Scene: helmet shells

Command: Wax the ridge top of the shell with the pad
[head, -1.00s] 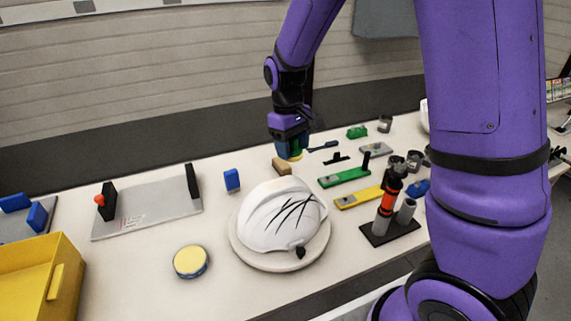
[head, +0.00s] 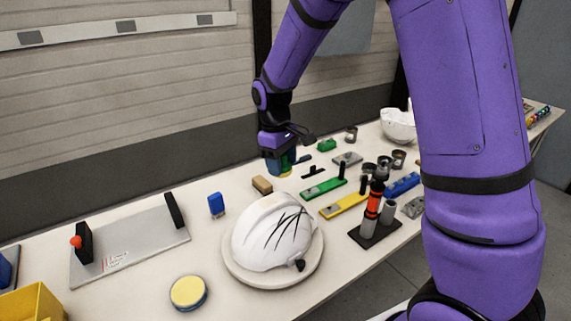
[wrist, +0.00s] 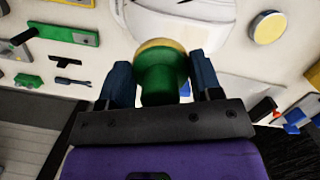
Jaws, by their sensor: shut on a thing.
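The shell (head: 262,246) is a white helmet with several black curved lines on its right side. It rests on a round pale stand (head: 240,281); the shell also shows at the top of the wrist view (wrist: 200,32). My gripper (head: 284,167) is behind the shell, apart from it and higher. Its blue fingers (wrist: 160,82) are shut on the green grip of the pad (wrist: 161,76). The pad's tan rim shows beyond the grip; its working face is hidden from the wrist camera.
A round tin with a yellow top (head: 188,291) stands left of the shell. Green and yellow bars (head: 343,205) and a dark rack with upright cylinders (head: 374,233) stand to the right.

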